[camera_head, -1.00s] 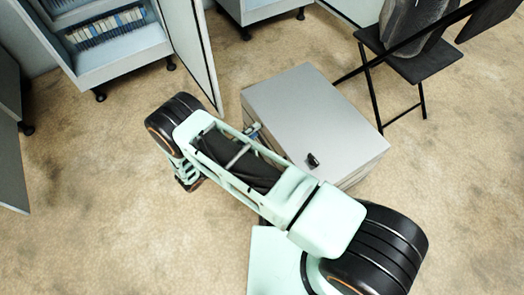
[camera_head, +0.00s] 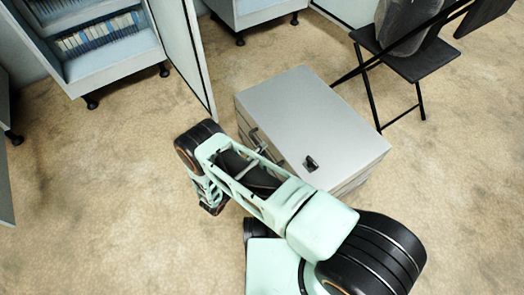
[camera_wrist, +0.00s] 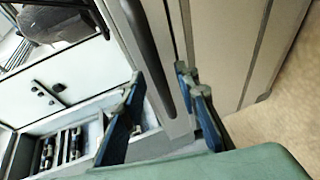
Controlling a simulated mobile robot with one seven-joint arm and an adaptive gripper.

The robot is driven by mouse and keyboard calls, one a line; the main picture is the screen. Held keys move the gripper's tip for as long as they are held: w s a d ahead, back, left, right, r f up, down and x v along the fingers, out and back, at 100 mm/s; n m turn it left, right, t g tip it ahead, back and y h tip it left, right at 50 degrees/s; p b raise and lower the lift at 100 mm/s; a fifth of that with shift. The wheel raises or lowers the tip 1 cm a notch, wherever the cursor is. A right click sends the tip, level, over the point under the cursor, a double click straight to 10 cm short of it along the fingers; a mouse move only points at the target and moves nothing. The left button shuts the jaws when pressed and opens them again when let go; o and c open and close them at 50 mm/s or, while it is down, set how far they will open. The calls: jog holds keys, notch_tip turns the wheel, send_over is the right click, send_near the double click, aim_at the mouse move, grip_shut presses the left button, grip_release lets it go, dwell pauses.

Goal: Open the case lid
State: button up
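The case (camera_head: 300,125) is a grey box with a flat, closed lid in the middle of the head view. A small dark latch or knob (camera_head: 311,163) shows near its front edge. A dark handle (camera_head: 255,138) is on its left side, partly covered by my arm. My gripper (camera_wrist: 160,75) shows in the wrist view with its two blue-padded fingers apart. A long dark bar (camera_wrist: 150,55) on a pale surface appears between the fingers; I cannot tell whether they touch it.
A black folding chair (camera_head: 415,65) with a grey item on it stands behind the case at right. An open cabinet (camera_head: 105,65) with several items on its shelf stands at upper left, its door (camera_head: 180,50) reaching toward the case. The carpet at right is clear.

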jog(key=shift+w+d+f, duration=0.1)
jog(key=shift+w+d, duration=0.3)
jog(key=shift+w, duration=0.2)
grip_shut()
